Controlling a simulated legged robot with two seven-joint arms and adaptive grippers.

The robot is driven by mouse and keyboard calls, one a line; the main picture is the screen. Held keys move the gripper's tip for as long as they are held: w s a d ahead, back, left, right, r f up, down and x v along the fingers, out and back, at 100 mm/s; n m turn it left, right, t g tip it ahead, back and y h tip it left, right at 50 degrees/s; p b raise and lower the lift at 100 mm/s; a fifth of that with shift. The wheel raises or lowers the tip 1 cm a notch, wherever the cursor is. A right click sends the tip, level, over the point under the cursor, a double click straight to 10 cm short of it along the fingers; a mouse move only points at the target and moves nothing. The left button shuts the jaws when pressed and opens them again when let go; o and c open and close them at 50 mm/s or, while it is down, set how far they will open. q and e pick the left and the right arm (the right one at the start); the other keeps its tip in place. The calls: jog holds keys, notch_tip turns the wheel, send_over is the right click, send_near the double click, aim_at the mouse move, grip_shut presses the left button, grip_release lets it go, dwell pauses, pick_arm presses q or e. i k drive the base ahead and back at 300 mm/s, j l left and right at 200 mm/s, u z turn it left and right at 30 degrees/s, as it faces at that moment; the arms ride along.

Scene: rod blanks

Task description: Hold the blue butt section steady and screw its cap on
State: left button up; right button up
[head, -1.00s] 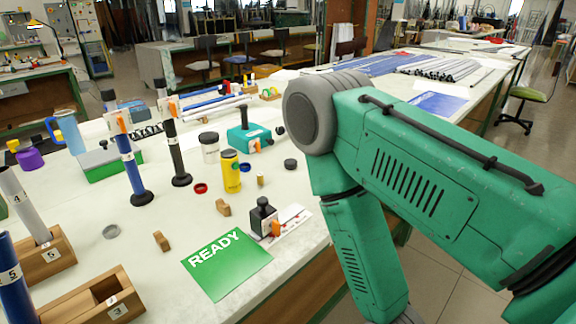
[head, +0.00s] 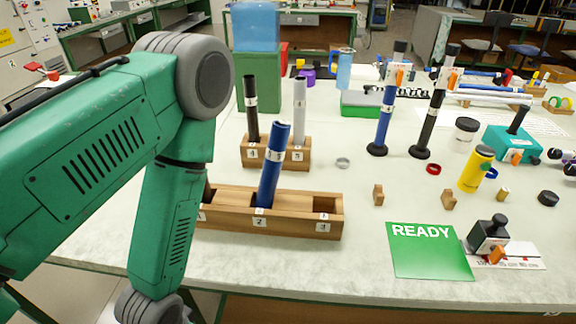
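A second, thinner blue rod (head: 386,125) stands upright on a round black foot. I cannot tell which loose part is the cap: a black disc (head: 548,198), a grey ring (head: 342,162), a red ring (head: 433,169) and a dark blue ring (head: 491,174) lie on the table. My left arm hangs down at the left, in front of the rack's left end. Its gripper is below the picture. My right gripper is out of view.
A rear rack (head: 255,160) holds a black tube (head: 251,108) and a grey tube (head: 299,110). A black rod (head: 430,110) on a foot, a yellow bottle (head: 476,168) and a stamp (head: 489,235) stand right. A green READY card (head: 430,262) lies in front.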

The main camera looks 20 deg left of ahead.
aim_at(279, 136)
jog(key=l+u, duration=0.25)
jog(key=l, duration=0.5)
jog(key=l+u, duration=0.25)
jog(key=l, duration=0.55)
jog(key=l+u, duration=0.25)
jog(key=l, duration=0.5)
jog(key=k+l+u, duration=0.2)
jog(key=l, duration=0.55)
jog(key=i, duration=0.1)
